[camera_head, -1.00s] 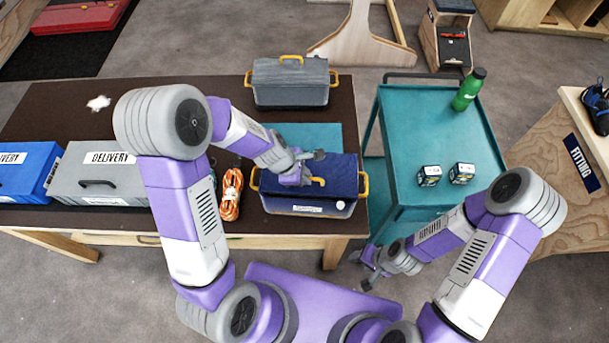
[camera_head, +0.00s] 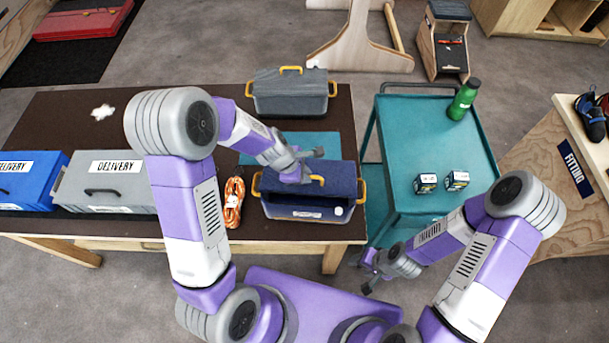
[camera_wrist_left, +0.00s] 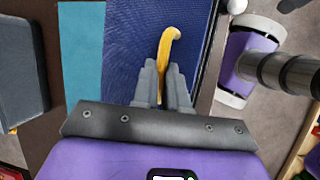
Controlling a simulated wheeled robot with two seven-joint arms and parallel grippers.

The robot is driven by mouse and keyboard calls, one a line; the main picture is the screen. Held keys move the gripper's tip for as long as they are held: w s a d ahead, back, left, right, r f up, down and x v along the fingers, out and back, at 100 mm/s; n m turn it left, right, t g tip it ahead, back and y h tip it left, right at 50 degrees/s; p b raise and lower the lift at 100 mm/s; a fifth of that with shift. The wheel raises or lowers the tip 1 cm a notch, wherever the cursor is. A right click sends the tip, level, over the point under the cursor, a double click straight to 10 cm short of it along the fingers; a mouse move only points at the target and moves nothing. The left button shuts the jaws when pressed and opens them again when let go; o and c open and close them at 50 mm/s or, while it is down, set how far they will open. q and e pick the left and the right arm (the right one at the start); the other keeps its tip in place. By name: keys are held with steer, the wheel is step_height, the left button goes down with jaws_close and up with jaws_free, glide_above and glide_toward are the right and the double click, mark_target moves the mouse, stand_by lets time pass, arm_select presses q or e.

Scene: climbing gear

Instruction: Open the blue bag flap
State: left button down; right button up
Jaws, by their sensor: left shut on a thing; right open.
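The blue bag (camera_head: 300,212) stands on the dark table, with yellow handles at its ends. Its blue flap (camera_head: 338,180) is partly raised, and a dark gap shows along the front edge. A yellow handle (camera_wrist_left: 168,45) sits on the flap. My left gripper (camera_head: 312,178) is shut on this handle; the left wrist view shows both fingers around it. My right gripper (camera_head: 368,275) is open and empty, low in front of the teal cart. The inside of the bag is mostly hidden.
A grey bag (camera_head: 290,95) stands behind on a teal mat's far side. Orange rope (camera_head: 233,202) lies left of the blue bag. Delivery boxes (camera_head: 105,180) stand at the left. The teal cart (camera_head: 425,145) at the right holds two small boxes and a green bottle (camera_head: 464,98).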

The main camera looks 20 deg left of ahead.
arm_select(q)
steer(key=shift+w+a+r+p, duration=0.1)
steer(key=shift+w+r+p, duration=0.35)
steer(key=shift+r, duration=0.1)
steer(key=shift+w+a+r+p, duration=0.1)
steer(key=shift+w+r+p, duration=0.25)
steer(key=shift+p, duration=0.1)
steer(key=c, duration=1.6)
jaws_free()
steer(key=shift+w, duration=0.15)
steer(key=o, duration=1.1)
steer(key=shift+s+d+r+p, duration=0.1)
steer(key=shift+s+r+p, duration=0.25)
steer(key=shift+r+p, duration=0.45)
steer(key=shift+s+d+r+p, duration=0.1)
steer(key=shift+s+r+p, duration=0.2)
steer(key=shift+r+p, duration=0.45)
steer(key=shift+s+r+p, duration=0.35)
steer(key=shift+r+p, duration=0.3)
steer(key=shift+r, duration=0.3)
